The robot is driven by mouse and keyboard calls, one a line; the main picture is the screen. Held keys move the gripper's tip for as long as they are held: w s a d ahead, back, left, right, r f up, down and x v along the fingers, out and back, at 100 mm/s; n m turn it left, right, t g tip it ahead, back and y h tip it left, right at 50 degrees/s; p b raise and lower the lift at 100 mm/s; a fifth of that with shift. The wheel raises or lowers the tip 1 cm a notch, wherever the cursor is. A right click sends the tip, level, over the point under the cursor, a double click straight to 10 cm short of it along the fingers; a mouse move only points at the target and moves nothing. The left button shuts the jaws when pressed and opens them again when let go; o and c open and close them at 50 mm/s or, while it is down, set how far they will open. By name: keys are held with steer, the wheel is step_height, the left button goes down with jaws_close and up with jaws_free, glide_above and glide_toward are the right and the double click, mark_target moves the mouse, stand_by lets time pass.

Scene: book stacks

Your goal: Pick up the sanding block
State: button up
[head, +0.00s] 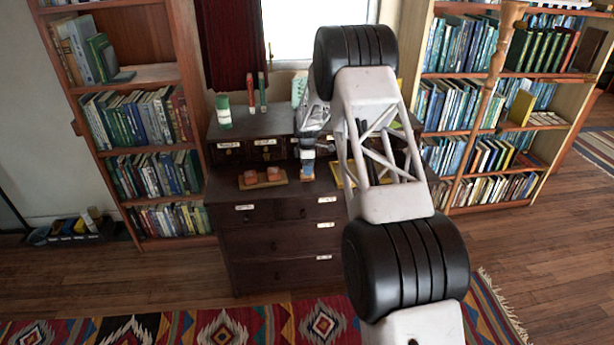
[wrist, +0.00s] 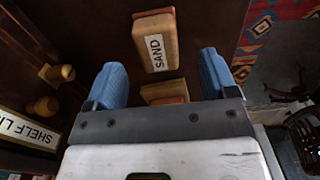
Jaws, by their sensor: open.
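The sanding block (wrist: 170,24) shows in the wrist view as a tan block with a white label reading SAND. It lies on a dark wooden top, ahead of and between the blue fingers of my gripper (wrist: 161,72). The fingers are apart with nothing held. A second tan block (wrist: 166,91) lies nearer, partly hidden by my gripper's body. In the head view my gripper (head: 307,170) points down over the dark desk (head: 235,190). I cannot make out the sanding block for certain there.
A small wooden tray (head: 248,184) with reddish pieces lies on the desk left of my gripper. Two round knobs and a shelf label (wrist: 28,131) are at the wrist view's left. Green and red items stand at the desk's back left. Bookshelves flank the desk.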

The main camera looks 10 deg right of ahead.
steer(key=shift+w+d+f, duration=0.1)
steer(key=shift+d+f, duration=0.05)
steer(key=shift+f, duration=2.05)
steer(key=shift+c, duration=0.2)
steer(key=c, duration=1)
steer(key=shift+r, duration=0.2)
steer(key=shift+r, duration=1.7)
steer(key=s, duration=0.5)
steer(key=s+r, duration=0.1)
steer(key=s, duration=1)
steer(key=shift+d+r, duration=0.15)
steer(key=shift+d, duration=0.05)
